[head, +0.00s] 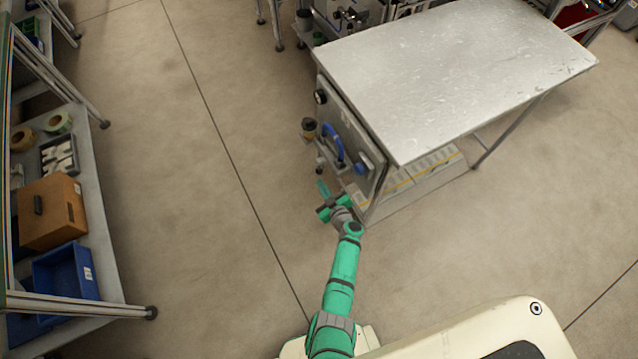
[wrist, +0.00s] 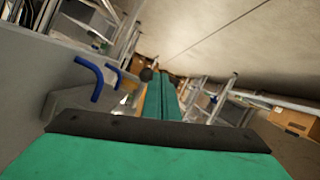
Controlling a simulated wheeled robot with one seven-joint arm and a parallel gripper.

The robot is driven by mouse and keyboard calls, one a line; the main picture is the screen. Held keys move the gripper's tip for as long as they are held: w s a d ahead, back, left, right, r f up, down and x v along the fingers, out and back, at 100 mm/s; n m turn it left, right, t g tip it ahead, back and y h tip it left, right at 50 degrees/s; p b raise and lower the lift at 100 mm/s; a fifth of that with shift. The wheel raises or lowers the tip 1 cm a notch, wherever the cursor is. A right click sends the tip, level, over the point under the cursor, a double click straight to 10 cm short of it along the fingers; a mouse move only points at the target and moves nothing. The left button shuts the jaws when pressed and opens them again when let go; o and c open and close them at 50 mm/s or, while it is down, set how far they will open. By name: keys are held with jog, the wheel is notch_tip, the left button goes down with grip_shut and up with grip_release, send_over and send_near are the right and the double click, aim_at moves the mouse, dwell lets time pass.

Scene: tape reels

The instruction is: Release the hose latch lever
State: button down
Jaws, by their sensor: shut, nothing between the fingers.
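My teal gripper (head: 322,188) is low in front of the panel, below and apart from the hose. In the wrist view its fingers (wrist: 162,97) are together with nothing between them.
The table's flat metal top (head: 450,75) overhangs the panel. A small dark-topped container (head: 309,127) is beside the panel. On the left, a shelf (head: 105,225) holds tape reels (head: 58,123), an orange-brown box (head: 50,212) and a blue bin (head: 65,272). Open floor (head: 200,170) lies between.

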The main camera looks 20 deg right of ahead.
jog(key=s+f, duration=0.7)
jog(key=s, duration=0.1)
jog(key=shift+d+f, duration=0.2)
jog(key=shift+d, duration=0.1)
dwell(0.4)
jog(key=shift+s, duration=0.1)
